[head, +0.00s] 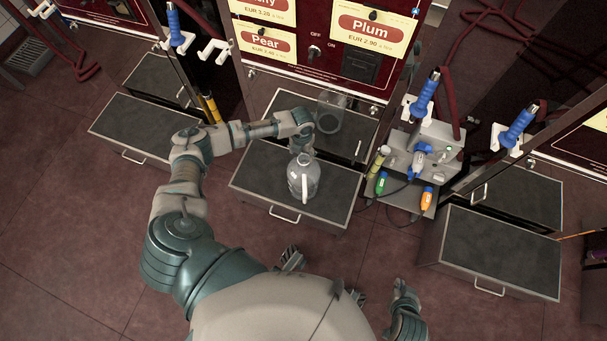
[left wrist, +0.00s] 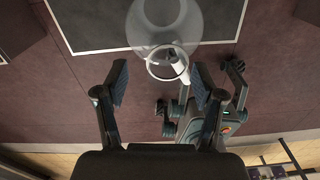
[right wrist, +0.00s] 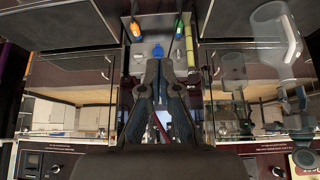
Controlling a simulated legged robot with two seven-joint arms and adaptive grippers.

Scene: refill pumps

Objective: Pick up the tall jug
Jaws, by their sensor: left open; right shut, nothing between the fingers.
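The tall jug (head: 303,182), clear with a pale handle, stands upright on the dark top of a pulled-out drawer (head: 255,165) below the Plum and Pear signs. It also shows in the left wrist view (left wrist: 165,25), beyond the fingertips, and at upper right in the right wrist view (right wrist: 270,40). My left gripper (left wrist: 158,70) is open, with the jug ahead of it and its handle facing the gap; I cannot tell if they touch. In the head view it is at the jug's far side, partly hidden. My right gripper (right wrist: 161,68) is shut and empty, away from the jug.
A second jug shape (head: 330,112) behind the drawer looks like a reflection in the glossy panel. A tool stand (head: 420,165) with blue, green and orange handles is right of the drawer. More drawers (head: 500,250) jut out at both sides. The floor in front is mostly clear.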

